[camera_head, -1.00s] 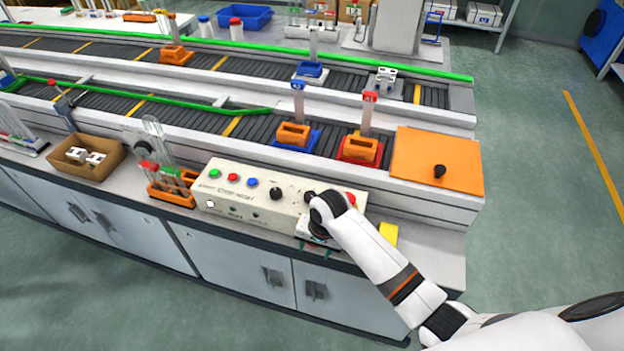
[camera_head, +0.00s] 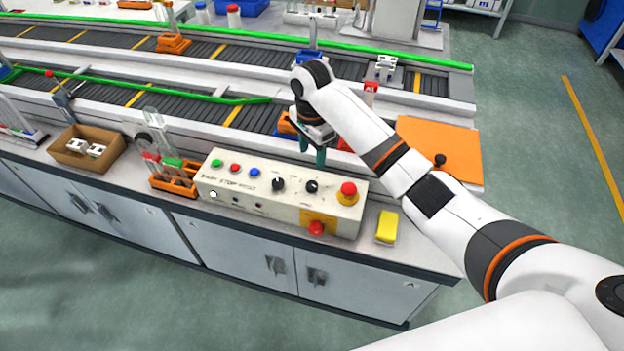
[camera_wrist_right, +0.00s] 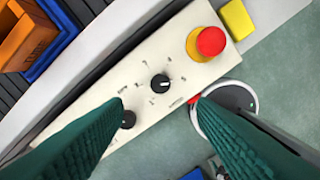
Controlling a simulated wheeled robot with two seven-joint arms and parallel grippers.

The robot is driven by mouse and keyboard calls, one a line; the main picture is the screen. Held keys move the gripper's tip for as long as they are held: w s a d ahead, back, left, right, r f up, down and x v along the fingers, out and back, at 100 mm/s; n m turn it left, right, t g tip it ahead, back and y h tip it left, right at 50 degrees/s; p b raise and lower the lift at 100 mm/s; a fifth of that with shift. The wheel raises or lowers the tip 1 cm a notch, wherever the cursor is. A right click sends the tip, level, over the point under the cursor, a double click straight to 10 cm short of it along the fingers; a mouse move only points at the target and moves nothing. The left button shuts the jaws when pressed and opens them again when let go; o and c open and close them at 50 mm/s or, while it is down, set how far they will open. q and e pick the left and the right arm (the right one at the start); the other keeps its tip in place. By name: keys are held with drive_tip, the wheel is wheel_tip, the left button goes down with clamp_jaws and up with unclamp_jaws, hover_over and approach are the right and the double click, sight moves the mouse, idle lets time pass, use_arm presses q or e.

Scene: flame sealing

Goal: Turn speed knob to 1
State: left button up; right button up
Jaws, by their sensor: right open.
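A cream control box (camera_head: 225,192) stands on the front bench with two black knobs on its top. The right-hand knob (camera_head: 311,186) has a white pointer mark and small scale marks around it; this knob also shows in the right wrist view (camera_wrist_right: 160,83). The other knob (camera_head: 278,184) sits to its left and shows in the wrist view (camera_wrist_right: 127,119), beside a finger. I cannot read which one is the speed knob. My right gripper (camera_head: 312,151) is open and empty, above and apart from the knobs, its green fingers (camera_wrist_right: 160,105) pointing down. My left gripper is out of view.
A red emergency stop (camera_head: 347,193) on a yellow base is right of the knobs. A red button (camera_head: 316,228) is on the box's front, and a yellow block (camera_head: 387,227) lies to the right. A tube rack (camera_head: 172,183) stands left; the conveyor (camera_head: 255,118) runs behind.

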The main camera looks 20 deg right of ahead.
sight(312, 184)
wheel_tip(312, 184, down, 11)
drive_tip(key=shift+f+p, duration=0.15)
drive_tip(key=shift+p, duration=0.2)
drive_tip(key=c, duration=1)
drive_tip(key=shift+o, duration=0.2)
drive_tip(key=shift+n, duration=0.3)
